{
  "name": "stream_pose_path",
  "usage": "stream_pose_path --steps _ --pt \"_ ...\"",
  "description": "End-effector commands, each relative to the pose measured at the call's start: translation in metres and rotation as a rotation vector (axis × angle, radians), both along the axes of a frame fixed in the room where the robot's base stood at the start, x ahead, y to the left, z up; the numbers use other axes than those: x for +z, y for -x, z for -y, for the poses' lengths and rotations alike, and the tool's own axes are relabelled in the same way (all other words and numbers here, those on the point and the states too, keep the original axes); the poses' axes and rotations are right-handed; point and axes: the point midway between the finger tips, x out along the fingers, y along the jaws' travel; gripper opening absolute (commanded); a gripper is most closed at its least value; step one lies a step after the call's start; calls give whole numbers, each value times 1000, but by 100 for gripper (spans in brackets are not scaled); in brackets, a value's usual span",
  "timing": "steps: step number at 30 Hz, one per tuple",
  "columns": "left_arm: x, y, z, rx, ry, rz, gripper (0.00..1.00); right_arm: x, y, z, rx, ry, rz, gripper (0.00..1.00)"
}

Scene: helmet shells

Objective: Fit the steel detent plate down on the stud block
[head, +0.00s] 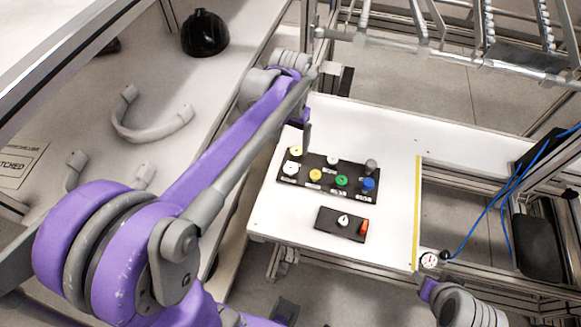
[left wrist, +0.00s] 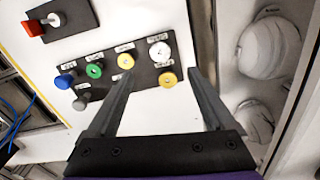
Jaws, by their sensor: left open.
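A long black block (head: 301,181) carries coloured pieces on a white table: pale yellow, white, yellow, green, blue and grey. A smaller black block (head: 322,224) in front holds a white knob (head: 343,220) and a red piece (head: 364,227). I cannot tell which of these is the stud block, and I cannot make out a steel detent plate. My left gripper (head: 307,135) points down above the far left end of the long block. In the left wrist view its fingers (left wrist: 160,92) are apart and empty, with a yellow ringed piece (left wrist: 168,78) just beyond their gap.
A side bench at the left holds a black helmet shell (head: 204,35) and a pale curved piece (head: 152,128). White shells (left wrist: 268,48) show in the left wrist view. A yellow strip (head: 416,210) runs along the table's right part. A blue cable (head: 500,195) hangs at right.

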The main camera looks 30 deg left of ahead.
Motion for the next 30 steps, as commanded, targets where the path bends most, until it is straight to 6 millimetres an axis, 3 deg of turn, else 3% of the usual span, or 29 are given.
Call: stream_pose_path --steps 6,14,22,30 --pt "-36 0 -1 0 0 -4 87 -5 2 0 0 0 -3 50" --pt "-58 0 0 0 0 -3 87 -6 2 0 0 0 -4 50" --pt "-97 -1 -1 0 0 -2 87 -6 2 0 0 0 -4 50" --pt "-105 0 -1 0 0 -2 87 -6 2 0 0 0 -4 50"
